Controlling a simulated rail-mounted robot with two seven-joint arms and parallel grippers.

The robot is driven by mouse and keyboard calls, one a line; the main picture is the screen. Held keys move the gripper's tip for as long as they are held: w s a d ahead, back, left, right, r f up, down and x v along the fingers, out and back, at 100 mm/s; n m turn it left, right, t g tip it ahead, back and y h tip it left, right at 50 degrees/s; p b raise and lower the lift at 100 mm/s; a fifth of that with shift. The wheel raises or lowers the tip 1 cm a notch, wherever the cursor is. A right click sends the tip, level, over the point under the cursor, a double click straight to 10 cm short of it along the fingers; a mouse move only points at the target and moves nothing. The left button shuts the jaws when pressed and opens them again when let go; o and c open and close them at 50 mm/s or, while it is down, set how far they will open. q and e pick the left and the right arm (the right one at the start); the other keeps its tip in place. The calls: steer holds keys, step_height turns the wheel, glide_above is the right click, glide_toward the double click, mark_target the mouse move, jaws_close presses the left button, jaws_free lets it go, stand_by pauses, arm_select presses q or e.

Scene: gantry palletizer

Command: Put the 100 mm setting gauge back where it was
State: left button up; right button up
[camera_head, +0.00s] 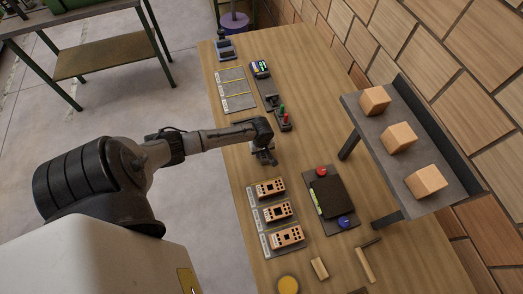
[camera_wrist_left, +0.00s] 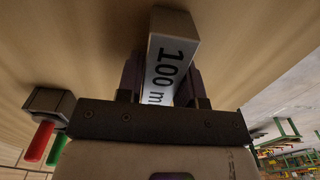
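The 100 mm setting gauge (camera_wrist_left: 172,55) is a pale grey block with "100 m" showing on its face in the left wrist view. It sits between the two fingers of my left gripper (camera_wrist_left: 165,85), which is shut on it. In the head view my left gripper (camera_head: 265,156) is over the bench, between the red and green handled tools and the row of orange drilled blocks. The gauge is too small and covered there to make out clearly. I cannot tell whether it touches the bench. My right gripper is in neither view.
The wooden bench (camera_head: 240,150) carries a grey marked mat (camera_head: 233,88), a display device (camera_head: 260,68) and a holder with red and green handles (camera_head: 284,120). Nearer are orange blocks (camera_head: 278,211) and a dark fixture (camera_head: 328,197). A shelf (camera_head: 375,140) with three boxes stands at right.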

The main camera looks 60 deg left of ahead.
arm_select(q)
steer(key=o, duration=0.4)
steer(key=shift+r, duration=0.15)
step_height(320, 180, up, 11)
steer(key=p, duration=0.1)
steer(key=s+d+m, duration=0.3)
steer(key=d, duration=0.2)
steer(key=s+d+m+t, duration=0.1)
steer(key=s+d+m, duration=0.2)
steer(key=d, duration=0.2)
steer(key=s+d+m, duration=0.3)
steer(key=d+m, duration=0.1)
steer(key=d, duration=0.1)
steer(key=shift+d+h, duration=0.3)
steer(key=shift+d, duration=0.05)
steer(key=s+d+r+m+t, duration=0.2)
steer(key=s+d+r+m, duration=0.4)
steer(key=s+r+m, duration=0.1)
steer(key=shift+s+d+m+t, duration=0.2)
steer(key=shift+d+m+t, duration=0.1)
steer(key=shift+d+m, duration=0.1)
steer(key=shift+r+p, duration=0.15)
steer(key=shift+p, duration=0.15)
